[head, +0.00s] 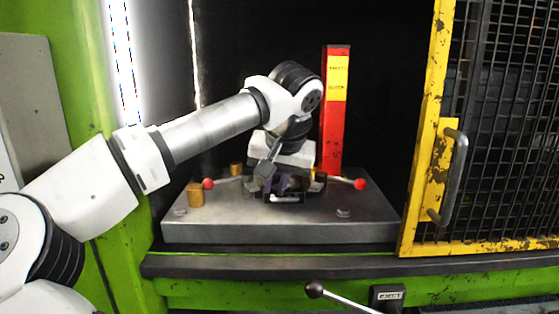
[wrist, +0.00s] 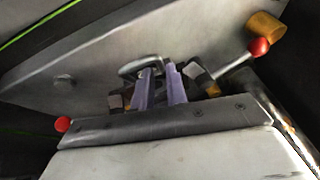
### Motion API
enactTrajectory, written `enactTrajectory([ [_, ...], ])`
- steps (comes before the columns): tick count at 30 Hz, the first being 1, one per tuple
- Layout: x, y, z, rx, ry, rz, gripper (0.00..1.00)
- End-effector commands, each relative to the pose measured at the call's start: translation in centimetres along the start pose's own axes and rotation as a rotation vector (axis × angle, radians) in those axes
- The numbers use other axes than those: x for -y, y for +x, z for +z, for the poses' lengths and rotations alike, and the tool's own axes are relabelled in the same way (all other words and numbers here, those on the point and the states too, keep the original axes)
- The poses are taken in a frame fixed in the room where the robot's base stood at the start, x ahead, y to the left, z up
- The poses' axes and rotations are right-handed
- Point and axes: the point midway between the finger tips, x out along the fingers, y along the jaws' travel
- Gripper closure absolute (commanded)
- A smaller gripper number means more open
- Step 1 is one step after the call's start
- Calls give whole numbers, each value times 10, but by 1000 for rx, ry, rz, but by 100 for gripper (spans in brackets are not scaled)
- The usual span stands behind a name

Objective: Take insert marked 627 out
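My gripper (head: 276,185) points down at the die area in the middle of the grey bed plate. Its two purple fingers show in the wrist view (wrist: 160,80), apart, with a dark gap between them. A grey loop handle (wrist: 140,65) lies at the fingertips; in the head view a pale bar (head: 285,199) shows just in front of them. I cannot tell whether the fingers touch the handle. No marking 627 is readable, and the insert's body is mostly hidden by my gripper and the dark clamp parts.
Red-knobbed levers stand left (head: 208,184) and right (head: 360,184) of the die area. Brass cylinders (head: 196,195) stand at the plate's left. A red safety block (head: 335,110) rises behind. A yellow mesh gate (head: 430,150) borders the right. An eject lever (head: 314,290) is below the front ledge.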

Motion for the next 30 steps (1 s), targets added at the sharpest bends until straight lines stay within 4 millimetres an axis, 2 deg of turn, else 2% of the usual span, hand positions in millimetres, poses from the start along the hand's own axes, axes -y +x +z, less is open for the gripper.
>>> enactTrajectory([
  [4,0,19,0,1,1,1,86],
  [9,0,30,0,0,1,1,86],
  [18,0,33,0,-1,1,0,86],
  [19,0,32,0,-1,1,0,87],
  [22,0,32,0,0,1,0,100],
  [30,0,32,0,0,1,0,100],
])
